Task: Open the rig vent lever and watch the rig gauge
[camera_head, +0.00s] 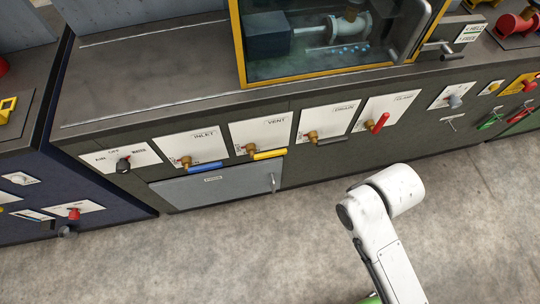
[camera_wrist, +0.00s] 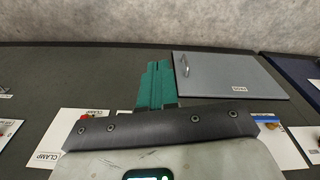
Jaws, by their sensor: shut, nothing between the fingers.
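The vent lever (camera_head: 270,154) is a yellow handle on a brass valve, on a white plate marked VENT in the middle of the bench front. The handle lies level, pointing right. My gripper (camera_wrist: 156,64) shows in the wrist view as teal fingers, shut and empty, over the dark bench front near the grey drawer. The vent lever is not visible in the wrist view, where my gripper's body hides part of the panel. No gauge dial can be made out in either view. In the head view, my white arm is at lower right, and my fingers are not seen.
The blue inlet handle (camera_head: 205,166) is left of the vent lever; a dark handle (camera_head: 335,140) and the red clamp handle (camera_head: 381,122) are right. A grey drawer (camera_head: 222,186) lies below. A yellow-framed case (camera_head: 241,50) holds a flanged spool. Floor in front is clear.

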